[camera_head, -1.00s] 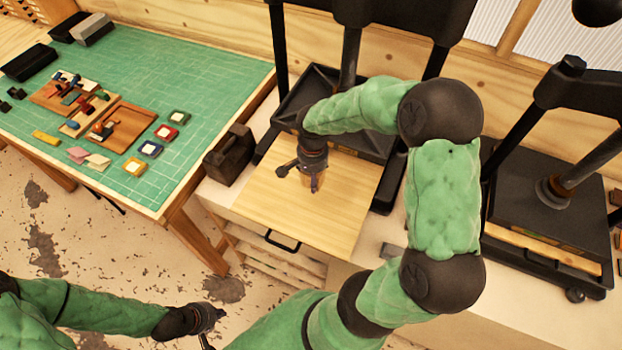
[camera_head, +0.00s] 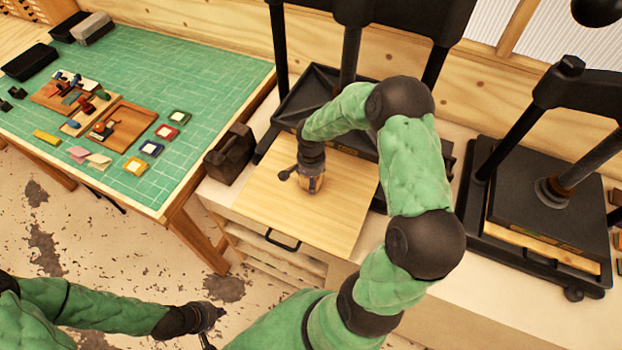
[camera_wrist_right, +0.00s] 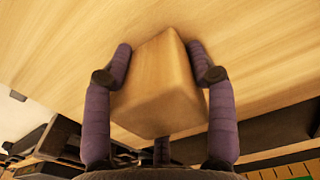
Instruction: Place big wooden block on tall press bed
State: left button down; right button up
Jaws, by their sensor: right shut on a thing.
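The big wooden block (camera_wrist_right: 160,90) is between the two fingers of my right gripper (camera_wrist_right: 159,62), which is shut on it. In the head view the block (camera_head: 314,185) shows only in part below my right gripper (camera_head: 311,178). It is over the pale wooden bed (camera_head: 265,200) of the tall press (camera_head: 347,55), near the bed's middle. I cannot tell whether the block touches the bed. My left gripper (camera_head: 211,318) is low in the head view, away from the press, and its fingers are too small to judge.
A second press (camera_head: 545,200) stands at the right. A dark metal weight (camera_head: 231,155) stands left of the bed. A green-topped table (camera_head: 200,85) at the left holds several small blocks and trays. A handle (camera_head: 282,241) is on the bed's front. Bare bed surrounds the block.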

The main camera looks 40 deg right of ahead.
jog(key=shift+f, duration=0.1)
jog(key=o, duration=1.2)
notch_tip(320, 180, up, 12)
jog(key=shift+r, duration=0.15)
